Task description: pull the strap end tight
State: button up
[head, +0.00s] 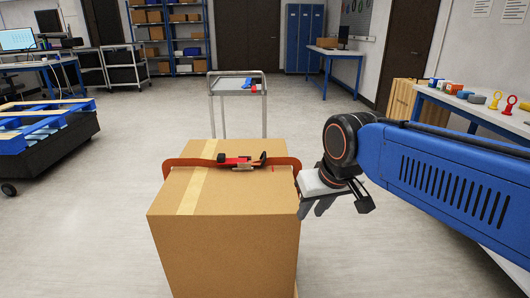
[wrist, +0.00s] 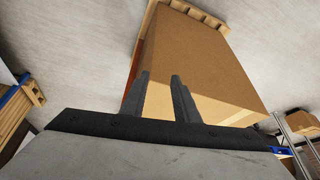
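A large cardboard box (head: 225,245) stands in front of me. A rust-brown strap (head: 195,161) runs across its top and bows out past both side edges. A red and black buckle (head: 241,161) sits on the strap near the middle. I cannot make out a free strap end for sure; a small red mark (head: 273,169) shows right of the buckle. My gripper (head: 318,206) is beside the box's right side, fingers downward, apart from the strap. In the wrist view my gripper (wrist: 158,78) has its fingers apart with nothing between them; a strip of strap (wrist: 137,62) shows along the box's edge.
The box rests on a wooden pallet (wrist: 198,14). A small cart (head: 238,78) stands behind it. A dark platform with blue slats (head: 40,125) is at left, and a workbench with small items (head: 470,106) at right. The floor around the box is mostly clear.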

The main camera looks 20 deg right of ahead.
jog(key=w+r+m, duration=0.1)
jog(key=w+r, duration=0.8)
jog(key=w, duration=0.3)
jog(key=m, duration=0.2)
send_near(265, 154)
jog(key=x, duration=0.7)
jog(key=shift+w+d+f, duration=0.1)
jog(key=shift+w+f, duration=0.05)
jog(key=shift+w, duration=0.05)
grip_shut()
